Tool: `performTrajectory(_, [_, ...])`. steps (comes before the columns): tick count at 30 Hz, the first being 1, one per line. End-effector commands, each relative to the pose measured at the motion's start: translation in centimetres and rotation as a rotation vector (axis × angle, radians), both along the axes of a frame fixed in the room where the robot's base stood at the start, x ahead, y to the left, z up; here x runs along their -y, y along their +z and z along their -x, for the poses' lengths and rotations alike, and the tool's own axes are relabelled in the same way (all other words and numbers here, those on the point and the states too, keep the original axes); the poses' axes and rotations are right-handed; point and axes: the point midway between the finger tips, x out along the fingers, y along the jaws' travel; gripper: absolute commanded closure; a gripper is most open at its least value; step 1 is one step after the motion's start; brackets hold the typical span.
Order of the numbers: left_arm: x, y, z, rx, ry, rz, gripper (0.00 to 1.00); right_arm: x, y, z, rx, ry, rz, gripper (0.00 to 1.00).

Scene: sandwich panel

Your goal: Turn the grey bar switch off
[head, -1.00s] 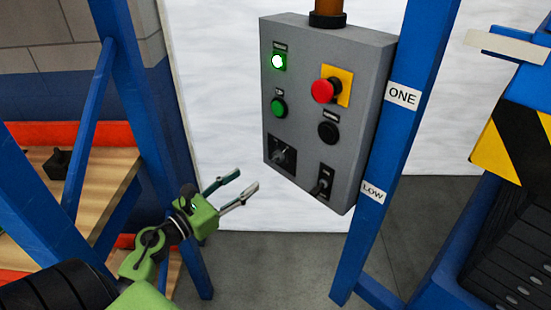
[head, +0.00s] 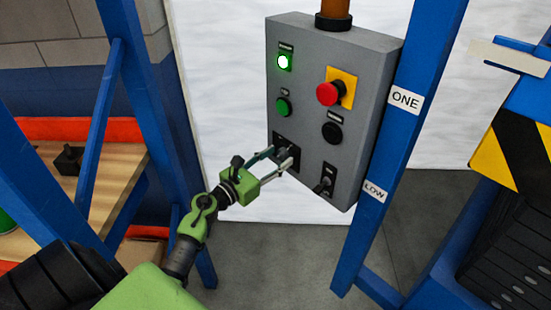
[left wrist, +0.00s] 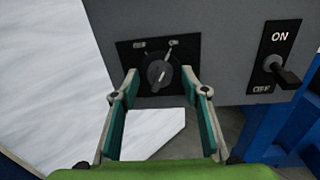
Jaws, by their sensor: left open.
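The grey bar switch (left wrist: 158,74) is a round knob with a bar on a black plate, low on the grey control panel (head: 309,75). Two small labels sit above it; its bar appears tilted toward the right one, though this is hard to tell. My left gripper (head: 287,156) is open, its fingertips at the switch's plate. In the left wrist view the left gripper (left wrist: 160,84) has one finger on each side of the knob, with a gap visible. In the head view the fingers partly hide the switch. My right gripper is not in view.
A black lever switch (left wrist: 279,72) marked ON sits right of the knob. Above are a red button (head: 328,93), a black button (head: 331,133), a green button (head: 283,107) and a lit green lamp (head: 284,62). A blue post (head: 418,65) stands right of the panel.

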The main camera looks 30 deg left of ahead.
Motion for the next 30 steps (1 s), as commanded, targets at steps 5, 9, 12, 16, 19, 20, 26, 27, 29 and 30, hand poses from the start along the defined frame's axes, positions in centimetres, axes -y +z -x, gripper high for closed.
performTrajectory(5, [0.0,0.0,0.0,0.000,0.000,0.000,0.97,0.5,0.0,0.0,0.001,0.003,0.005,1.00])
performTrajectory(9, [0.0,0.0,0.0,0.000,0.000,0.001,0.97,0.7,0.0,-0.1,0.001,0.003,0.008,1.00])
performTrajectory(12, [0.0,0.1,0.0,-0.002,0.000,0.007,0.97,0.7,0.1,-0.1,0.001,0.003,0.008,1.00])
performTrajectory(16, [0.0,0.1,0.0,-0.009,0.000,0.034,0.97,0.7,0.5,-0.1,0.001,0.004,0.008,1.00])
performTrajectory(19, [0.0,0.3,0.1,-0.019,0.000,0.076,0.97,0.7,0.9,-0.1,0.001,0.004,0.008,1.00])
performTrajectory(20, [0.0,0.3,0.0,-0.023,0.000,0.092,0.97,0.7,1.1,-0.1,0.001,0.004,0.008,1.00])
performTrajectory(26, [-0.1,0.5,0.0,-0.059,0.000,0.236,0.97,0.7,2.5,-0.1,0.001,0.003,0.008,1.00])
performTrajectory(27, [0.0,0.5,0.0,-0.067,0.000,0.273,0.97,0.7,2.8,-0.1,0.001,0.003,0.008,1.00])
performTrajectory(29, [-0.1,0.5,0.0,-0.081,0.000,0.327,0.97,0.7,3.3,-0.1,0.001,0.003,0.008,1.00])
performTrajectory(30, [-0.1,0.5,0.0,-0.090,0.000,0.363,0.97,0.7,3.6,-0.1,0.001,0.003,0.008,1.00])
